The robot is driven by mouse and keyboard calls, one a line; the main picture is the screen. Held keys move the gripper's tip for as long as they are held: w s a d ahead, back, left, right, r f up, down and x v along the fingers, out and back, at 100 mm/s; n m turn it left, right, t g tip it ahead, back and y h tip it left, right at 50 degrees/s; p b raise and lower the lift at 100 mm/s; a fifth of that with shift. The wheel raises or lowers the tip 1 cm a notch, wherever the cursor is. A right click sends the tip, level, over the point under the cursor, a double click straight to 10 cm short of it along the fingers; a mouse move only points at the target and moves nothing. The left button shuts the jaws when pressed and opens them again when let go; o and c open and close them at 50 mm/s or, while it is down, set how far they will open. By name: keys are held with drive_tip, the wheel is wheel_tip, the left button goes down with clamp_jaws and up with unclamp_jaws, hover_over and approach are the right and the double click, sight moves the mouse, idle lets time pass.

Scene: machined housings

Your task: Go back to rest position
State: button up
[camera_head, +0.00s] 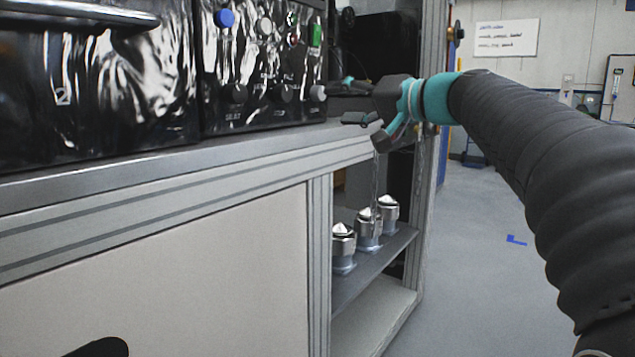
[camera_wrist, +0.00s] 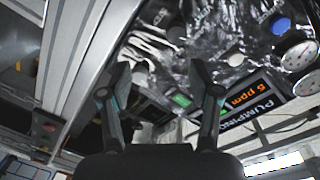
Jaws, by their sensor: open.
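My gripper (camera_head: 352,103) is at the end of my dark sleeved arm, in front of the right end of the machine's control panel in the head view. Its two fingers point left and are apart, with nothing between them. In the wrist view my gripper (camera_wrist: 158,82) also shows open and empty, with the panel behind the fingers. Several machined housings (camera_head: 343,248) with shiny metal tops stand upright in a row on a shelf below and apart from my gripper.
The machine's control panel (camera_head: 262,60) has a blue button, a green switch and dark knobs. A metal frame edge (camera_head: 180,160) runs below it. In the wrist view a lit display (camera_wrist: 245,95) and round gauges (camera_wrist: 298,55) show. Open grey floor (camera_head: 480,260) lies to the right.

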drive_tip(key=s+d+f+m+g+h, duration=0.2)
drive_tip(key=s+f+h, duration=0.2)
drive_tip(key=f, duration=0.8)
drive_tip(key=s+d+f+m+g+h, duration=0.1)
drive_tip(key=s+d+f+g+h, duration=0.15)
drive_tip(key=f, duration=0.95)
drive_tip(key=s+d+f+n+h+p, duration=0.1)
drive_tip(key=s+f, duration=0.3)
drive_tip(key=s, duration=0.4)
drive_tip(key=s+d+f+n+h+p, duration=0.1)
drive_tip(key=s+d+f+h, duration=0.1)
drive_tip(key=s+f, duration=0.3)
drive_tip(key=s+d+f+n+h, duration=0.1)
drive_tip(key=s+f+h, duration=0.2)
drive_tip(key=s, duration=0.8)
wheel_tip(320, 180, down, 2)
drive_tip(key=shift+s+d+f+g+h+p, duration=0.15)
drive_tip(key=shift+s+d+g+h+p, duration=0.05)
drive_tip(key=shift+d+g+h+p, duration=0.2)
